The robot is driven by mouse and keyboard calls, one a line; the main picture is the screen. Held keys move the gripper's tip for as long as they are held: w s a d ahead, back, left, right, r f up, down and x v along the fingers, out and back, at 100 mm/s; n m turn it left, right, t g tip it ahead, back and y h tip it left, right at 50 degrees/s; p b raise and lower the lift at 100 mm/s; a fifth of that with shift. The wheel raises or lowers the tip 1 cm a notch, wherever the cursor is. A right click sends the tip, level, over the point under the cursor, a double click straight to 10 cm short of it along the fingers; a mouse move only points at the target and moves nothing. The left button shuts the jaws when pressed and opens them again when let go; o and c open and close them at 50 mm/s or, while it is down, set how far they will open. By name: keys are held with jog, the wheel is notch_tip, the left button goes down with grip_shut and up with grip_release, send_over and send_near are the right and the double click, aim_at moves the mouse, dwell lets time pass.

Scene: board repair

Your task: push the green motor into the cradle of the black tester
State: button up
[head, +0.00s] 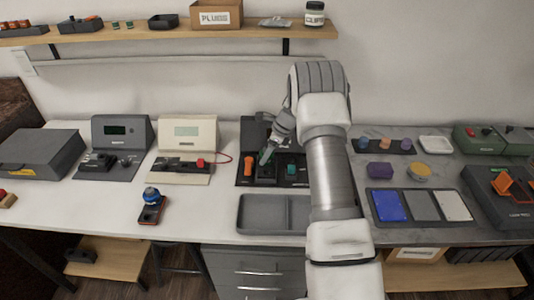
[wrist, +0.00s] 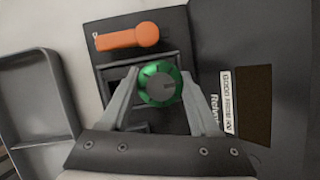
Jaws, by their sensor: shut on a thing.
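The green motor (wrist: 160,84) is round and sits between the fingertips of my gripper (wrist: 161,78) in the wrist view, so my gripper is shut on it. It is over a black unit (wrist: 172,28) with an orange lever (wrist: 127,37) and a square-framed recess beneath the motor. I cannot tell whether the motor touches the recess. In the head view my gripper (head: 267,155) is at the same black unit (head: 243,181), by its orange lever (head: 249,167).
A grey tray (head: 262,215) lies in front of the unit. A dark tester (head: 122,131) and a cream tester (head: 186,130) with displays stand to the left. A blue-topped part (head: 151,196) stands on the white table.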

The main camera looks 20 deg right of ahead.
jog(key=o, duration=1.5)
jog(key=shift+f, duration=0.1)
jog(key=shift+r, duration=0.3)
jog(key=shift+r+p, duration=1.1)
jog(key=shift+r, duration=0.15)
jog(key=shift+r+p, duration=2.15)
jog(key=shift+r, duration=0.85)
